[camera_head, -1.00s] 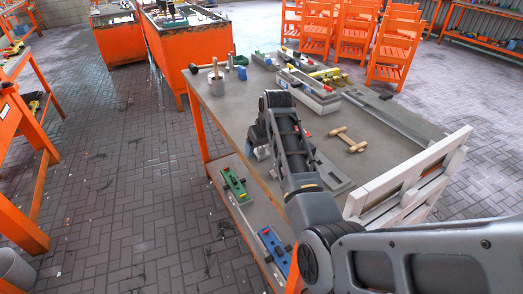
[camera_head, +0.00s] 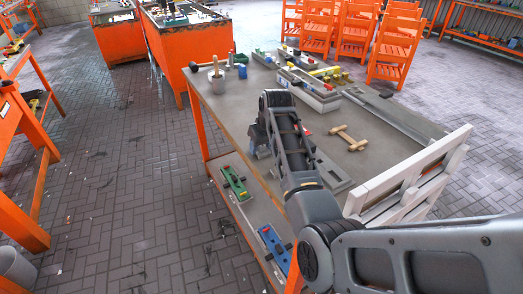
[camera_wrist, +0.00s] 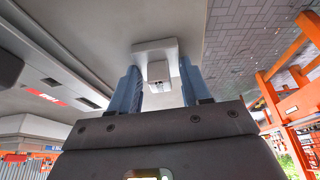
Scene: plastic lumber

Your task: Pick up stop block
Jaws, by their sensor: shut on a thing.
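My gripper (camera_wrist: 160,88) shows in the wrist view with its two blue fingers on either side of a light grey block (camera_wrist: 158,71), which I take to be the stop block. The fingers are shut on it. A wider pale grey plate-like part shows just beyond the block; I cannot tell whether it belongs to the block. In the head view my arm hides most of the gripper and the block, over the near left part of the grey table (camera_head: 232,108).
A grey tray with tools (camera_head: 308,90) stands farther back, and a cup with a tool (camera_head: 216,84) is at the far left corner.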

